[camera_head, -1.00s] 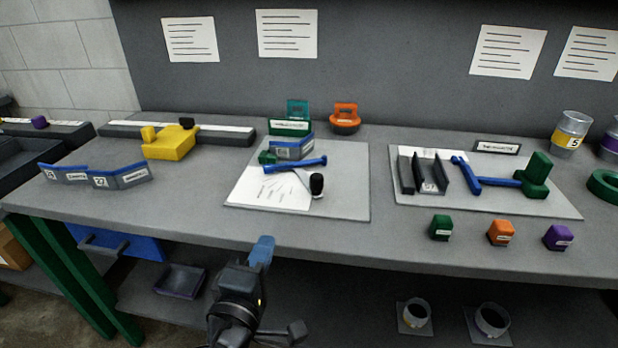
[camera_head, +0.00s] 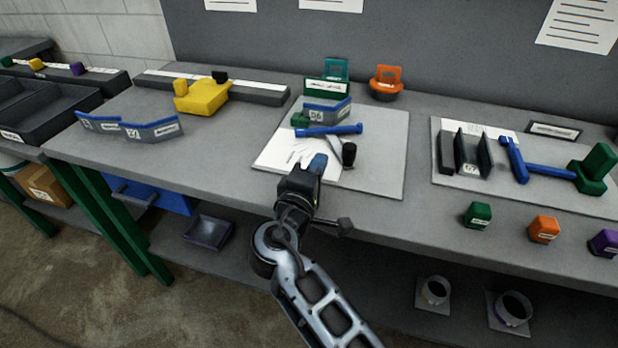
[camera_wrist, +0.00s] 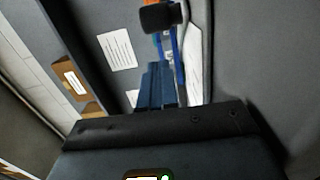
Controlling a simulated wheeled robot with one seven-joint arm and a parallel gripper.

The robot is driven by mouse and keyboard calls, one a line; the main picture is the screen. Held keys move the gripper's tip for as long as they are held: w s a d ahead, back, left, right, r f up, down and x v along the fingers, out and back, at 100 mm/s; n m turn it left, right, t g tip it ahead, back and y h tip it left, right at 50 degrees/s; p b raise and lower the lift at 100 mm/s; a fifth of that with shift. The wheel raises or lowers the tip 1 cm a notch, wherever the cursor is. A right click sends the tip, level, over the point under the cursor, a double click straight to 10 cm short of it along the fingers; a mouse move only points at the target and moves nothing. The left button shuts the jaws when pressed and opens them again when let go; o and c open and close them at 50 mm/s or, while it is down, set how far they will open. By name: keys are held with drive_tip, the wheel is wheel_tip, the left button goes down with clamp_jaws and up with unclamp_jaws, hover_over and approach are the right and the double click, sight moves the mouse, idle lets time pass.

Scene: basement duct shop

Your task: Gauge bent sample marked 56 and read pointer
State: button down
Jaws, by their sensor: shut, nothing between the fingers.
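The bent sample (camera_head: 330,112), grey with a blue top edge and a small label that seems to read 56, sits at the back of the gauge plate (camera_head: 385,165). A blue bar (camera_head: 330,130) lies in front of it, beside a green block (camera_head: 299,120). A lever with a black knob (camera_head: 349,153) reaches toward a marked white sheet (camera_head: 275,157); its reading is too small to tell. My gripper (camera_head: 318,163) is shut and empty over the sheet, left of the knob. In the wrist view the blue fingers (camera_wrist: 157,85) are together, with the black knob (camera_wrist: 160,17) beyond them.
Other bent samples (camera_head: 130,128) stand at the left, near a yellow block (camera_head: 203,95). Green (camera_head: 334,75) and orange (camera_head: 386,82) handled pieces stand behind the plate. A second fixture plate (camera_head: 560,190) lies at the right, with small coloured blocks in front.

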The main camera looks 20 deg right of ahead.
drive_tip(key=shift+d+p, duration=0.35)
drive_tip(key=shift+d, duration=1.5)
drive_tip(key=shift+d, duration=0.1)
drive_tip(key=shift+n+t+y, duration=0.6)
drive_tip(key=shift+n+y, duration=0.1)
drive_tip(key=shift+y, duration=0.2)
drive_tip(key=d, duration=0.5)
drive_tip(key=shift+s+f, duration=0.1)
drive_tip(key=shift+s, duration=0.25)
drive_tip(key=shift+d, duration=0.4)
